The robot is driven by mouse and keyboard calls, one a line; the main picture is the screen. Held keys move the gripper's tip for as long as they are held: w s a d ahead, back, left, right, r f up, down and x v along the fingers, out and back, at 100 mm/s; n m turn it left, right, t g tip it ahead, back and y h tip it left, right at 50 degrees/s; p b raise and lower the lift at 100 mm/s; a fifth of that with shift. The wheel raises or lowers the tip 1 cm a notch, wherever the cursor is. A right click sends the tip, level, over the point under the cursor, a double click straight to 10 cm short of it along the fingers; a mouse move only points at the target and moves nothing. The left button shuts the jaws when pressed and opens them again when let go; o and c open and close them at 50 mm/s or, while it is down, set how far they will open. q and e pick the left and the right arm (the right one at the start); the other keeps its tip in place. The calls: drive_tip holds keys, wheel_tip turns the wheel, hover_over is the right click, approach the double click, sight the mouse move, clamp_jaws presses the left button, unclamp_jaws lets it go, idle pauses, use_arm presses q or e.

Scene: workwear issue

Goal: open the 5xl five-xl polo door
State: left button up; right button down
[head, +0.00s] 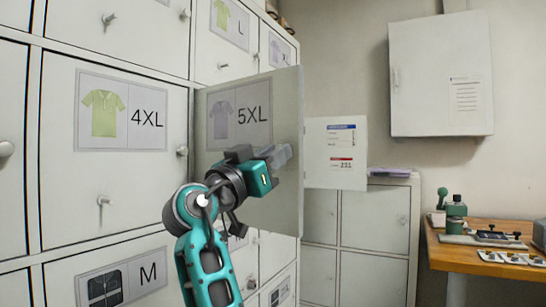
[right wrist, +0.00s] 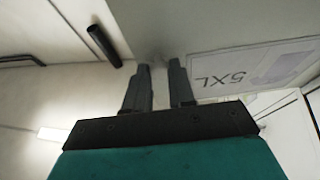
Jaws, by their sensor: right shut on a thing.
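The 5XL door (head: 215,160) carries a label with a grey polo and stands partly open. Its right edge is swung out from the locker wall towards me. It also shows in the right wrist view (right wrist: 290,50), with its label upside down. My right gripper (head: 283,154) is at the right part of the door's front face, shut on the door's handle. The fingers hide most of the handle in both views. The inside of the compartment is hidden behind the door. My left gripper is not in view.
The 4XL door (head: 65,180) is shut on the left, with knobs sticking out. A white wall cabinet (head: 440,75) hangs at the back right. Grey lockers (head: 375,235) stand beyond the door. A wooden workbench (head: 465,258) with tools is at the right.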

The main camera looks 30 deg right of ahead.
drive_tip(key=c, duration=1)
unclamp_jaws()
drive_tip(key=shift+o, duration=0.2)
drive_tip(key=b+v, duration=0.1)
drive_tip(key=v, duration=1.2)
